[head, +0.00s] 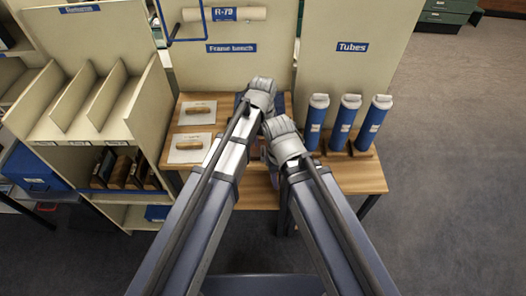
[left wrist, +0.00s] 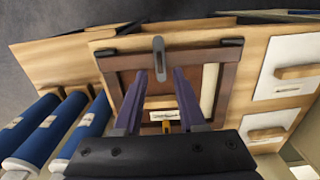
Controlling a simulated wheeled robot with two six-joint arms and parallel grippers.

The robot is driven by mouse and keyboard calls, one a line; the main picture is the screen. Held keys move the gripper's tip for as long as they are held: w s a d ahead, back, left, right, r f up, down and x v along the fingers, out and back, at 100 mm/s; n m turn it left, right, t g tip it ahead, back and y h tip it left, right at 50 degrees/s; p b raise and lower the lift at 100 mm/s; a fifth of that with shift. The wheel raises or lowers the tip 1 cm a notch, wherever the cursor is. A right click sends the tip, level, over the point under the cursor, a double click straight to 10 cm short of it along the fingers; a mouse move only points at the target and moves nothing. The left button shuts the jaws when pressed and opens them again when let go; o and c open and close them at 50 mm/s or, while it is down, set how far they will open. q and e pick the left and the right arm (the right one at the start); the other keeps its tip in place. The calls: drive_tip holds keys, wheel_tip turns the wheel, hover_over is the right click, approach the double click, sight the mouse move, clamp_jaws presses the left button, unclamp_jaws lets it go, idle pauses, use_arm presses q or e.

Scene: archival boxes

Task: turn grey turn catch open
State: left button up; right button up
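The grey turn catch (left wrist: 159,58) shows in the left wrist view on the far rail of a brown wooden frame (left wrist: 222,85). Its long part points along the view, across the rail. My left gripper (left wrist: 160,73) is open, its two dark fingers apart on either side of the catch's near end. I cannot tell whether they touch it. In the head view my left wrist (head: 262,92) is over the bench and hides most of the frame. My right wrist (head: 284,140) is just nearer and to the right; its fingers are hidden.
Two pale panels with wooden handles (head: 190,144) lie left on the wooden bench (head: 345,176). Several blue tubes (head: 346,120) stand at the right. Dark clips (left wrist: 232,42) sit at the frame's far corners. Pale shelving (head: 85,100) stands left; open floor (head: 450,170) lies right.

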sight(263, 150)
use_arm(q)
wheel_tip(263, 150, down, 4)
drive_tip(key=b, duration=0.3)
drive_tip(key=shift+c, duration=0.2)
clamp_jaws()
idle(0.4)
